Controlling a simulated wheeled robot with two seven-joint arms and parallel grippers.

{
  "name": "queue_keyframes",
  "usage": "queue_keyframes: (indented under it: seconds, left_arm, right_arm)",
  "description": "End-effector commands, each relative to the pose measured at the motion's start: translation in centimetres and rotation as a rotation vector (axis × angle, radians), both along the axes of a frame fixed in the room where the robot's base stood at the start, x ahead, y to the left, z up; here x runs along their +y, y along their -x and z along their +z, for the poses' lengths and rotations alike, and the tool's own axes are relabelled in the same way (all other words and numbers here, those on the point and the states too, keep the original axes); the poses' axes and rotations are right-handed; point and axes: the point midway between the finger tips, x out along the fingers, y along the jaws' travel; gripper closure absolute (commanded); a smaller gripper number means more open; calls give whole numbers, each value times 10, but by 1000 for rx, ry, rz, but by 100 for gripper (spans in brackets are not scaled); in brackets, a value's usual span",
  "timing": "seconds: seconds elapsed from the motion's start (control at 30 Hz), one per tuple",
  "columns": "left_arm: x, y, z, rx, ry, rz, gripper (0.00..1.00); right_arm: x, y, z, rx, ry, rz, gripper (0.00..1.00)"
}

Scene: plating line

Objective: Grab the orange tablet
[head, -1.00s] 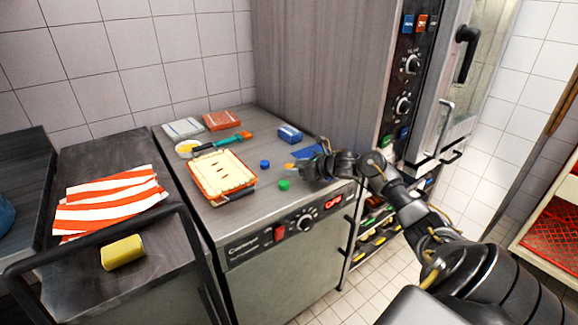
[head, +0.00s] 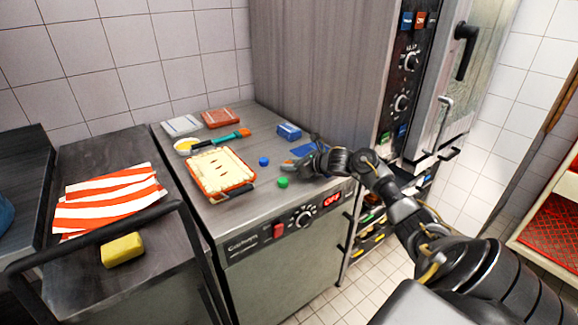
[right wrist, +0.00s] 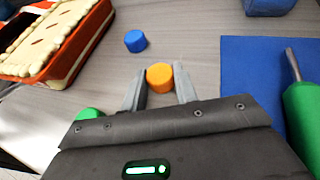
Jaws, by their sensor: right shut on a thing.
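The orange tablet (right wrist: 160,78) is a small round disc on the grey metal worktop. In the right wrist view it sits between the two fingertips of my right gripper (right wrist: 159,88), which is shut on it. In the head view my right gripper (head: 292,163) is low over the worktop near its right side, and the tablet (head: 288,161) shows only as a small orange spot at the fingertips. A blue tablet (right wrist: 135,41) and a green tablet (right wrist: 89,114) lie close by, apart from the orange one. My left gripper is not in view.
A pie in an orange dish (head: 221,190) stands left of the tablets. A blue mat (right wrist: 250,80) with a green-handled tool (right wrist: 302,115) lies to the right. A blue box (head: 289,131) stands behind. The oven wall rises at the right.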

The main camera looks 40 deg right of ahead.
Motion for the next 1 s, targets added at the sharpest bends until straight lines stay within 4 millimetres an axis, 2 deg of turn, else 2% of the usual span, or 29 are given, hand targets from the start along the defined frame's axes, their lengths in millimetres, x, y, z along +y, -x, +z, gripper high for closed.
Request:
queue_keyframes:
  seconds: [0.23, 0.4, 0.67, 0.8, 1.0]
  left_arm:
    - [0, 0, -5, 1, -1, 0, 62]
    - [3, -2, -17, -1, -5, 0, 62]
    - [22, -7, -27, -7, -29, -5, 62]
    - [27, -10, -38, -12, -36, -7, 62]
    - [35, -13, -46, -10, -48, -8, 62]
  right_arm:
    - [0, 0, 8, -3, 3, 2, 93]
    - [-1, 3, 34, -4, 10, 1, 93]
    - [11, 52, 90, 0, 13, 3, 93]
    - [19, 83, 99, 2, 8, 3, 93]
    - [26, 112, 115, 2, 4, 3, 93]
